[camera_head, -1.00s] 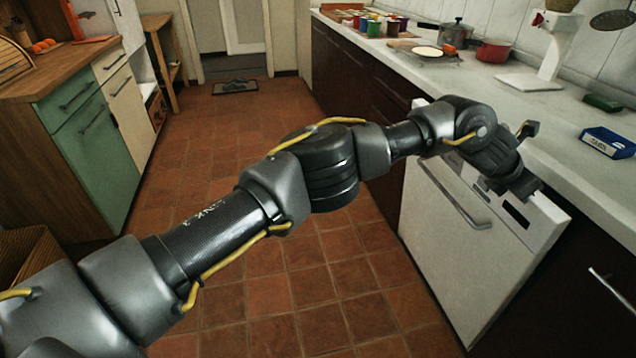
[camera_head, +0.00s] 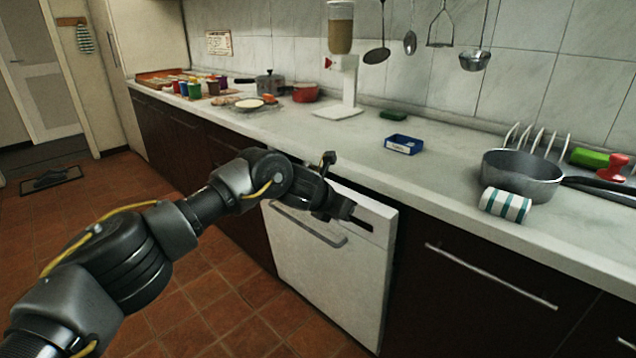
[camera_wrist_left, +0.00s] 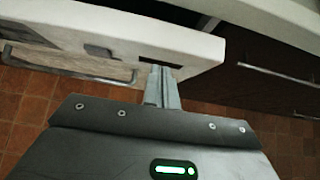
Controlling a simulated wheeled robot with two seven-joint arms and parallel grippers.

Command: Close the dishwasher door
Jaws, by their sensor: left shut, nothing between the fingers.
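The white dishwasher door (camera_head: 325,265) stands nearly upright under the counter, slightly ajar. It has a long bar handle (camera_head: 305,228) on its front. In the left wrist view the door's top edge (camera_wrist_left: 105,38) stands out from the counter, with a dark gap behind it at the right. My left gripper (camera_head: 350,212) is shut and empty at the top of the door, close to its right end. In the left wrist view its fingertips (camera_wrist_left: 162,72) are at the door's top edge; I cannot tell if they touch. My right gripper is not in view.
The counter (camera_head: 440,190) runs above the door, holding a blue box (camera_head: 404,145), a saucepan (camera_head: 520,175) and a striped roll (camera_head: 505,205). A dark cabinet with a bar handle (camera_head: 490,277) is right of the door. The tiled floor (camera_head: 220,310) in front is clear.

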